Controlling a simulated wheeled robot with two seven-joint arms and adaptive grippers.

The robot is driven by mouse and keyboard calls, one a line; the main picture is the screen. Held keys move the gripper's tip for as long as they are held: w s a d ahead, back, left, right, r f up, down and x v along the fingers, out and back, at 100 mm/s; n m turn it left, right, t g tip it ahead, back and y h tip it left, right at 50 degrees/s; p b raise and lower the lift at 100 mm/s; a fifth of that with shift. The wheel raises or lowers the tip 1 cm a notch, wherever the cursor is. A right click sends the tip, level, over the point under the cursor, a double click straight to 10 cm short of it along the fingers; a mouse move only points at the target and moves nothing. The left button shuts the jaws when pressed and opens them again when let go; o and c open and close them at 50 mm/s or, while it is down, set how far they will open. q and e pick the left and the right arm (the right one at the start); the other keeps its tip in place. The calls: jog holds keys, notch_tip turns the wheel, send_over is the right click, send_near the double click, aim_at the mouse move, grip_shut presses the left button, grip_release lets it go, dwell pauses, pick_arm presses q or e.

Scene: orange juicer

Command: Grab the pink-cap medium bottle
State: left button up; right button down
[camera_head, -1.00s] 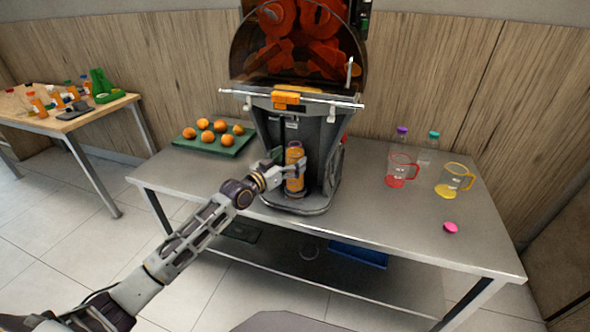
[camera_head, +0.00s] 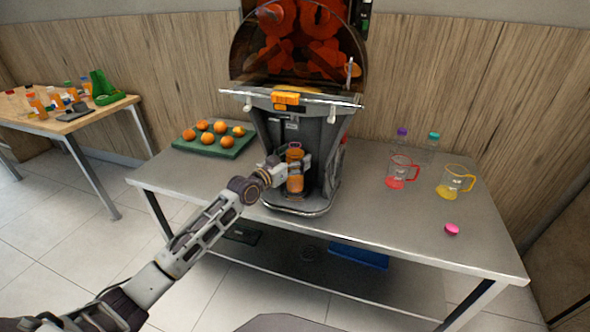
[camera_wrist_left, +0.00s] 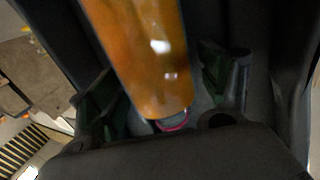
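The bottle (camera_head: 295,176) stands upright on the juicer's base, full of orange juice, with a pink ring at its open-looking top. The loose pink cap (camera_head: 452,229) lies on the table at the right. My left gripper (camera_head: 289,162) is at the bottle's upper part, with a finger on either side. In the left wrist view the bottle (camera_wrist_left: 145,55) runs between the two fingers (camera_wrist_left: 165,90), and its pink ring shows near the palm. Narrow gaps seem to show beside the bottle, so the fingers look open around it. My right gripper is out of view.
The juicer (camera_head: 285,110) rises close behind and around the bottle. Oranges lie on a green tray (camera_head: 205,150) at the left. A red jug (camera_head: 402,172), a yellow jug (camera_head: 455,181) and two capped bottles stand at the right. The table's front right is mostly clear.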

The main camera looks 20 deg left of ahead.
pick_arm(q)
jog(key=c, duration=1.2)
jog(key=shift+r, duration=0.1)
jog(key=shift+c, duration=0.2)
jog(key=shift+r, duration=0.15)
